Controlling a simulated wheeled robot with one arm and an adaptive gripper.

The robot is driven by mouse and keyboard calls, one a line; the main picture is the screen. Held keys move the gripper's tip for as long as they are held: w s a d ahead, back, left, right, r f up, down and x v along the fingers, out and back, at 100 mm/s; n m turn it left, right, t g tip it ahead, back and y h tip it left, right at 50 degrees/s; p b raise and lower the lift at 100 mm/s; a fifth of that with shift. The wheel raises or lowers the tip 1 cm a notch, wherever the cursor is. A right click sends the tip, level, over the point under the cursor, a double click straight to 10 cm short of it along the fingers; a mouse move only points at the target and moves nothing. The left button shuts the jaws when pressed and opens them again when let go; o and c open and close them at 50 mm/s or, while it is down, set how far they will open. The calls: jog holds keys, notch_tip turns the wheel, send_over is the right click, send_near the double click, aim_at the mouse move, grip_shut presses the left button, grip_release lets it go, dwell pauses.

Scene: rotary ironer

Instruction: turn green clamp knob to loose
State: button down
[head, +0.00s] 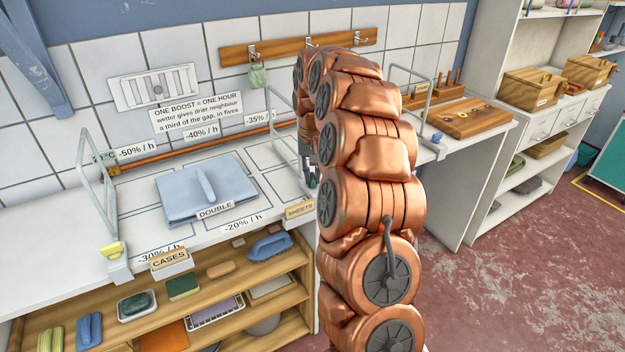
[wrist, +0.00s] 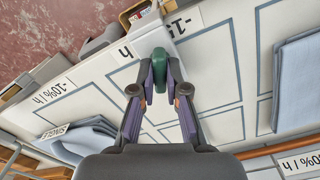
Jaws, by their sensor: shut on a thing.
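The green clamp knob (wrist: 160,63) shows in the wrist view, upper middle, between the two fingertips of my gripper (wrist: 161,80). The fingers are closed on its sides. A pale clamp body lies just behind the knob. In the head view my gripper (head: 310,176) is mostly hidden behind my copper arm, at the right end of the white table. The knob cannot be made out clearly there, and its turn angle cannot be told.
The white table (head: 130,222) carries a folded blue cloth (head: 185,198). A wire frame with a yellow-knobbed clamp (head: 113,250) stands at the left. Another wire frame (head: 410,90) stands right of my arm. Shelves with brushes and soaps are below.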

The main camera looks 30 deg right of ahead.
aim_at(312, 176)
jog(key=n+b, duration=0.1)
jog(key=n, duration=0.3)
jog(key=shift+w+n, duration=0.1)
jog(key=shift+n, duration=0.2)
jog(key=shift+r, duration=0.1)
dwell(0.4)
jog(key=c, duration=1.2)
grip_release()
notch_tip(312, 176, up, 12)
jog(key=shift+f, duration=0.1)
jog(key=shift+a, duration=0.1)
